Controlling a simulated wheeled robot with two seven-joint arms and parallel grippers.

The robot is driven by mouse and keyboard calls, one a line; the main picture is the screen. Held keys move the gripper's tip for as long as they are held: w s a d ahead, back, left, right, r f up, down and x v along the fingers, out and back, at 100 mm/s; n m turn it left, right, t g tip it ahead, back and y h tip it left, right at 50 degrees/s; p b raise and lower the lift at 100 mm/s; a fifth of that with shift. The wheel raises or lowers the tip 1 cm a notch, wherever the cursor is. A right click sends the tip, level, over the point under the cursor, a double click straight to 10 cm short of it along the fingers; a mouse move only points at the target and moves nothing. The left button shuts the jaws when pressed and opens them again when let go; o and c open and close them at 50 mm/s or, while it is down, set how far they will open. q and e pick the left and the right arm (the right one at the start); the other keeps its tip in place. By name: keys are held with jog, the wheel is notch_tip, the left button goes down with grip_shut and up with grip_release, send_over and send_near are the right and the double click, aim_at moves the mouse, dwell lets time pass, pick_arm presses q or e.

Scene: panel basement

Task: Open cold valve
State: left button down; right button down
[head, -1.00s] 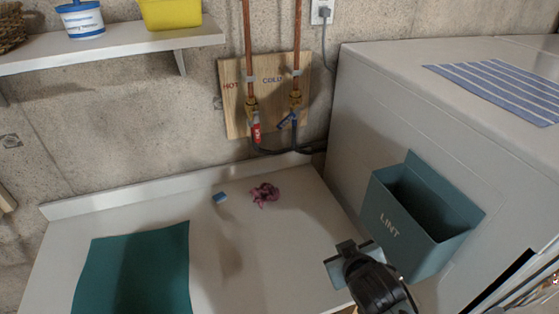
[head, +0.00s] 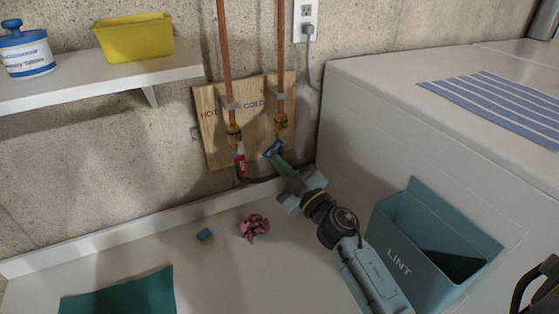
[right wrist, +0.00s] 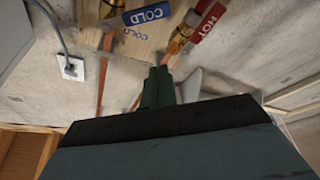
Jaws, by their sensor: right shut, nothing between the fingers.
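The cold valve's blue lever handle (head: 273,149) sits on the right copper pipe under the COLD label, tilted across the pipe in the head view. In the right wrist view the blue COLD handle (right wrist: 146,13) is at the top, left of centre. My right gripper (head: 281,165) is shut and empty, its green fingertips just below the blue handle; I cannot tell whether they touch it. The fingers also show in the right wrist view (right wrist: 158,85), below and apart from the handle in the picture. The red HOT handle (head: 240,160) hangs along the left pipe. My left gripper is not in view.
A wooden board (head: 215,140) backs the pipes on the concrete wall. A teal lint bin (head: 405,245) is fixed to the white machine at right. A shelf (head: 100,85) is upper left.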

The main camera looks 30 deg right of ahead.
aim_at(278, 145)
jog(key=x, duration=0.8)
jog(key=d+f+b, duration=0.1)
jog(key=d+f, duration=0.1)
jog(key=f, duration=0.1)
jog(key=shift+d, duration=0.2)
